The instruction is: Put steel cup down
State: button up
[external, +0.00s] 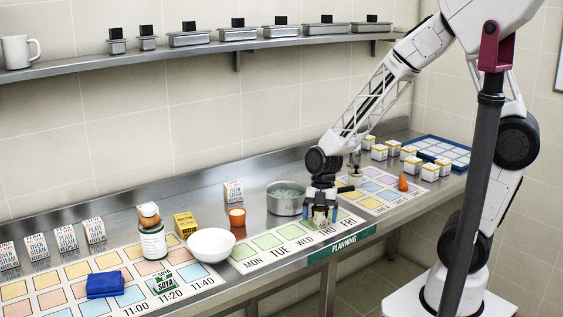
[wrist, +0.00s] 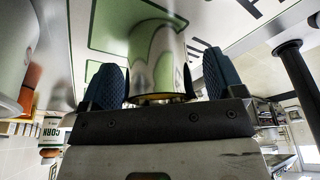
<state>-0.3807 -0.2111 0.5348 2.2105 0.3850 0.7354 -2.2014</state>
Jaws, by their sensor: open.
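The steel cup (wrist: 157,52) stands between my two blue fingers in the wrist view, its shiny wall reflecting green. It appears to rest on the green-and-white planning strip (external: 262,254), in a green square near THU. My gripper (external: 320,217) is low over that strip and also shows in the wrist view (wrist: 160,78). It is open, with a finger on each side of the cup and small gaps beside it. In the external view my fingers mostly hide the cup.
A steel pot (external: 284,203) stands just behind my gripper. An orange candle-like cup (external: 237,217) and a white bowl (external: 210,245) are to the left. The counter's front edge is close.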

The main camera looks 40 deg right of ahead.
jog(key=v, duration=1.2)
jog(key=shift+d, duration=0.1)
dwell(0.4)
jog(key=s+d+r+m+t, duration=0.1)
jog(key=s+d+r+m, duration=0.3)
jog(key=d+m, duration=0.2)
jog(key=s+d+r+m+t+h, duration=0.1)
jog(key=s+d+r+m+t, duration=0.1)
jog(key=s+d+r+m, duration=0.2)
jog(key=s+d+r+m+t+h, duration=0.1)
jog(key=s+d+r+m, duration=0.3)
jog(key=d+m, duration=0.5)
jog(key=s+m, duration=0.2)
jog(key=m, duration=0.5)
jog(key=shift+d+t, duration=0.15)
jog(key=shift+t, duration=0.15)
